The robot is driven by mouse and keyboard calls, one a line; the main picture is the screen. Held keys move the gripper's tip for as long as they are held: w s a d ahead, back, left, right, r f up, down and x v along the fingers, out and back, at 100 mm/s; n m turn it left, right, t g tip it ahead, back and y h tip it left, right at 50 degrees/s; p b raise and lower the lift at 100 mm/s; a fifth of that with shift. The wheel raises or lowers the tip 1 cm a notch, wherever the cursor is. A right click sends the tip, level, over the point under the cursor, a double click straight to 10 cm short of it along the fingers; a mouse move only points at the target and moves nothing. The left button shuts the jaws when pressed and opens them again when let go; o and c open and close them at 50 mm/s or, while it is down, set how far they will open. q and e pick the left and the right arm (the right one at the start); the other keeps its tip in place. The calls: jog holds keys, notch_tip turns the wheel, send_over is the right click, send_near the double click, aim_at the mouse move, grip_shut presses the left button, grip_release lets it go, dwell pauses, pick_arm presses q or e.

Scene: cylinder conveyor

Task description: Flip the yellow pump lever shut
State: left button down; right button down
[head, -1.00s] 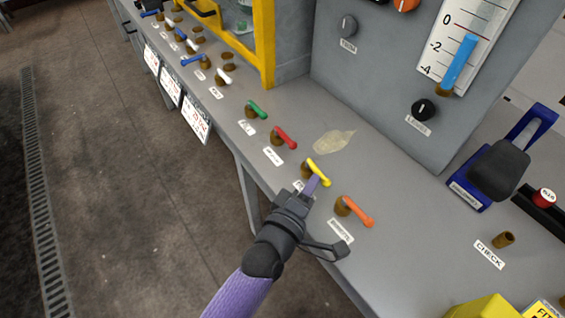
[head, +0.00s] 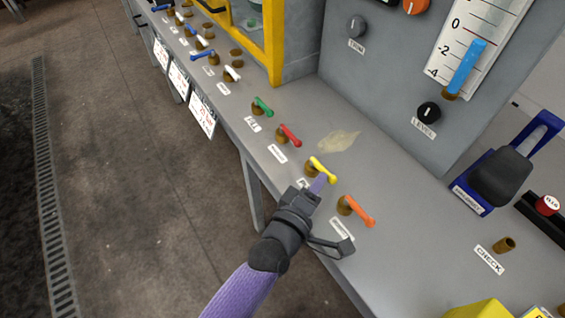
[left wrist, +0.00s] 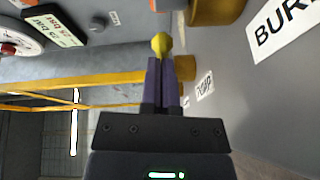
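The yellow pump lever (head: 322,168) sits on a brown round base on the grey bench in the head view, between a red lever and an orange lever. It points toward the lower right. My left gripper (head: 319,184) is just in front of it, with its purple fingertips at or very near the lever's free end. In the left wrist view the two fingers (left wrist: 161,75) lie close together, and the lever's yellow end (left wrist: 162,44) shows right at their tips. I cannot tell whether they touch it. My right gripper is not in view.
The red lever (head: 289,134) and green lever (head: 263,106) stand farther along the row. The orange lever (head: 358,210) is close beside my left gripper. A grey panel with a blue gauge (head: 467,66) rises behind. A blue-framed device (head: 501,176) stands to the right.

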pick_arm(q)
jog(key=shift+s+d+r, duration=0.1)
jog(key=shift+d+r, duration=0.05)
jog(key=shift+d, duration=0.15)
jog(key=shift+s+a, duration=0.1)
jog(key=p+v, duration=0.3)
jog(key=v, duration=0.7)
jog(key=shift+a, duration=0.15)
jog(key=shift+w, duration=0.25)
